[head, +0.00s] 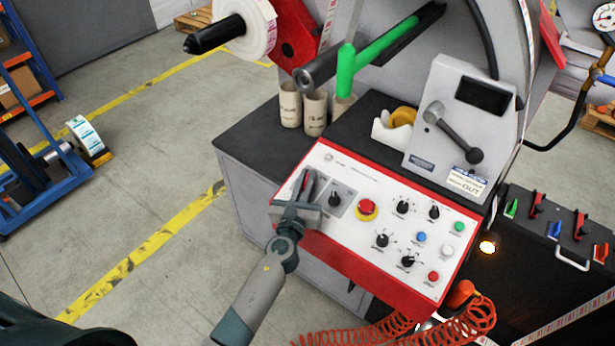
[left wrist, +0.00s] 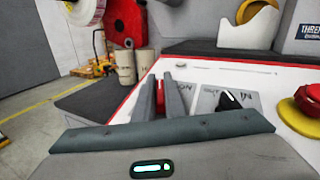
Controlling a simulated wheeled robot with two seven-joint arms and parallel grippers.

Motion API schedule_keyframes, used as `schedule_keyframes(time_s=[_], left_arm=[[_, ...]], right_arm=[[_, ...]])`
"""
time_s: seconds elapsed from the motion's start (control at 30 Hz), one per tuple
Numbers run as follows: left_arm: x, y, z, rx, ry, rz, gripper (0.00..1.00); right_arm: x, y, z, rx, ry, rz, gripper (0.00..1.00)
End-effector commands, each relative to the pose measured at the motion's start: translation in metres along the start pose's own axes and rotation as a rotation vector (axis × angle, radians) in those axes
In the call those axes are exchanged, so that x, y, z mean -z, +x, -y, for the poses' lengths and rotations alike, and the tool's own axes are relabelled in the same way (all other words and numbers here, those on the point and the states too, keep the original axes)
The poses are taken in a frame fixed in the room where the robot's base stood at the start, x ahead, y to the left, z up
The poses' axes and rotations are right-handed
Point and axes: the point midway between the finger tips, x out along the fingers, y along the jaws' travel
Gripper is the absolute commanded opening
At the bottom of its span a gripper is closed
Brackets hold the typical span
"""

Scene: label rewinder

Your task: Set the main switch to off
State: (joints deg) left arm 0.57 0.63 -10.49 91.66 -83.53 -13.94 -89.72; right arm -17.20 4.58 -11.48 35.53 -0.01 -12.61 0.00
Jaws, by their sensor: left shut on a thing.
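The white control panel (head: 348,168) with a red rim slopes on the machine's front. My left gripper (head: 304,183) is at the panel's upper left, its fingers shut on a red part that looks like the main switch's handle. In the left wrist view the red main switch (left wrist: 160,100) shows as a narrow strip between the two upright fingers (left wrist: 161,84). Most of the switch and its position marks are hidden by the fingers, so its setting cannot be read. My right gripper is in neither view.
A black knob (head: 334,200) sits close right of the gripper, then a red emergency stop (head: 367,208) on yellow. More knobs and coloured buttons fill the panel's right side. Cardboard cores (head: 315,113) stand behind. A coiled red hose (head: 475,318) hangs at lower right. Floor at left is open.

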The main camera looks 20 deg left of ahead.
Motion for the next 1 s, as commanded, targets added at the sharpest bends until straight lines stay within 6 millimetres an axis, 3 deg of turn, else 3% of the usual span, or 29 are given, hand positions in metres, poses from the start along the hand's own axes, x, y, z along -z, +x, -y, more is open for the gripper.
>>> schedule_keyframes(time_s=[0.3, 0.73, 0.77, 0.8, 1.0], left_arm=[[-0.0003, 0.0003, -0.0001, -0.107, -0.026, 0.001, 0.0], [-0.0004, 0.0004, -0.0008, -0.117, -0.028, 0.001, 0.0], [-0.0004, 0.0004, -0.0008, -0.117, -0.028, 0.001, 0.18], [-0.0004, 0.0004, -0.0008, -0.117, -0.028, 0.001, 0.27], [-0.0003, 0.0004, -0.0007, -0.116, -0.028, 0.001, 0.29]], right_arm=[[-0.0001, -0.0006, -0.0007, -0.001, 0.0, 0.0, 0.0], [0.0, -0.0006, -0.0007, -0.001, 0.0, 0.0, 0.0], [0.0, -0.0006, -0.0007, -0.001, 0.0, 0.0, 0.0], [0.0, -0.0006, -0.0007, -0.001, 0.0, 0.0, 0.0], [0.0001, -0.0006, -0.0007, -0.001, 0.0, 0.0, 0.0]])
